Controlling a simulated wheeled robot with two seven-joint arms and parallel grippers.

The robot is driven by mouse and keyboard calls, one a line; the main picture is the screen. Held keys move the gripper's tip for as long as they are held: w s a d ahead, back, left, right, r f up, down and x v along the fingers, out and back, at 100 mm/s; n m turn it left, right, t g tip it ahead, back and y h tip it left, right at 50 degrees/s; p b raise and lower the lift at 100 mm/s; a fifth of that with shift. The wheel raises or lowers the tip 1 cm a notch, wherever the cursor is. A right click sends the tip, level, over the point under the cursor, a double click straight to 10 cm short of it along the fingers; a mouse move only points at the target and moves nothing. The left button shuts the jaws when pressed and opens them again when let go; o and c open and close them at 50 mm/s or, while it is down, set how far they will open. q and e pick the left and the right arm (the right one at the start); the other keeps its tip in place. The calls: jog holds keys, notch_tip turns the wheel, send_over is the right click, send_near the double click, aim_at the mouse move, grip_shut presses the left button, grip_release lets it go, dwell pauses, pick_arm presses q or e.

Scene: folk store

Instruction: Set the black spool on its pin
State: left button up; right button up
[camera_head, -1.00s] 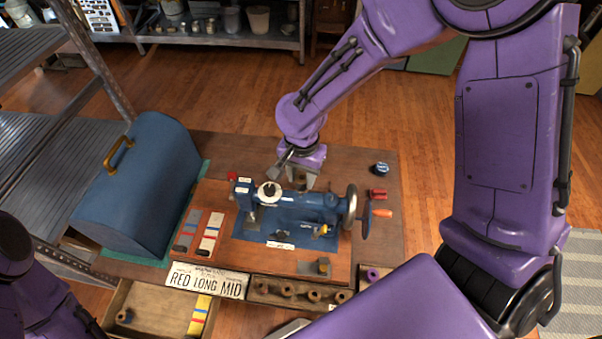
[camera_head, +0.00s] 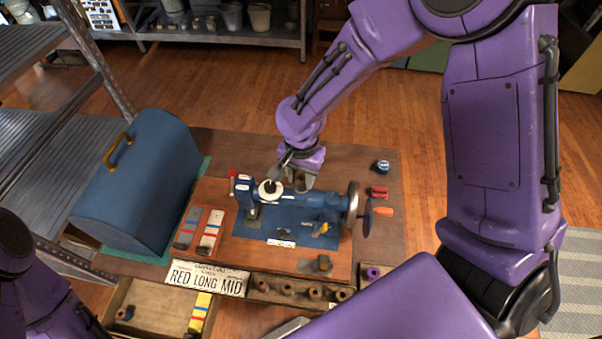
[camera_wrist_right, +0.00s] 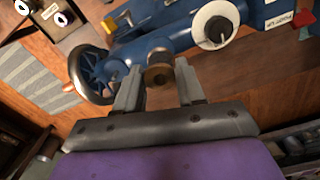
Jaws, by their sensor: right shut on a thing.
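The blue sewing machine (camera_head: 318,202) stands on a wooden board, with a handwheel at its right end. My right gripper (camera_head: 303,185) is over the back of the machine's arm, fingers downward. It is shut on a small spool (camera_wrist_right: 158,74) with brown wood-like ends; its thread looks dark, but the colour is hard to tell. I cannot make out a pin under the spool. My left gripper is out of view.
A blue domed cover (camera_head: 140,195) stands left of the machine. In front are an open drawer (camera_head: 160,312), a licence-style plate reading RED LONG MID (camera_head: 207,279) and a tray of several spools (camera_head: 300,291). A blue tin (camera_head: 383,167) and a red item (camera_head: 379,192) lie right.

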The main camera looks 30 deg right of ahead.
jog(key=shift+f, duration=0.45)
jog(key=shift+f, duration=0.15)
jog(key=shift+f, duration=0.6)
jog(key=o, duration=0.8)
notch_tip(320, 180, up, 11)
jog(key=shift+f+b, duration=0.2)
jog(key=shift+b, duration=0.55)
